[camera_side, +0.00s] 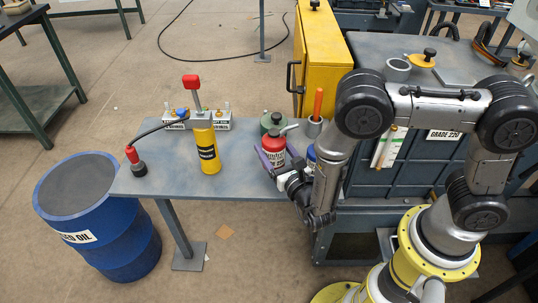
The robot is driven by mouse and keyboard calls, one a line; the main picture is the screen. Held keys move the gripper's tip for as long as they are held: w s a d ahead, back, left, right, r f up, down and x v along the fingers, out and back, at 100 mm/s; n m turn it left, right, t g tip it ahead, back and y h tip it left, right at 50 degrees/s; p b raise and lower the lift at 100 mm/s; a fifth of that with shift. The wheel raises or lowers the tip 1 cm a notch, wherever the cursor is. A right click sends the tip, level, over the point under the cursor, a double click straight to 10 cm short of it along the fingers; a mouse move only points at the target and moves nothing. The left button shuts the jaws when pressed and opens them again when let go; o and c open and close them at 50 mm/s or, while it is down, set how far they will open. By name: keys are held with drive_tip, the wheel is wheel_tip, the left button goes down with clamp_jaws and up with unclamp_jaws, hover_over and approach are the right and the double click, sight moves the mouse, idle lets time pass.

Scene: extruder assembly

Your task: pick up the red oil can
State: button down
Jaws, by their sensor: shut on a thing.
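The red oil can (273,146) stands upright at the right part of the grey bench, with a white label and a pale spout on top. My gripper (272,160) reaches it from the front right, with purple fingers on either side of the can's body. The fingers are shut on it. The gripper hides the can's lower part, so I cannot tell whether its base touches the bench.
A green can (270,121) stands just behind it, and a grey cup (314,128) with an orange-handled tool stands behind right. A blue can (311,154) is close on the right. A yellow cylinder (208,150) stands left. The bench (170,178) is clear at front left.

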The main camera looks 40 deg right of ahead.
drive_tip(key=s+d+r, duration=0.2)
drive_tip(key=s+r, duration=0.6)
drive_tip(key=s, duration=0.4)
drive_tip(key=shift+s+r, duration=0.15)
drive_tip(key=shift+d, duration=0.1)
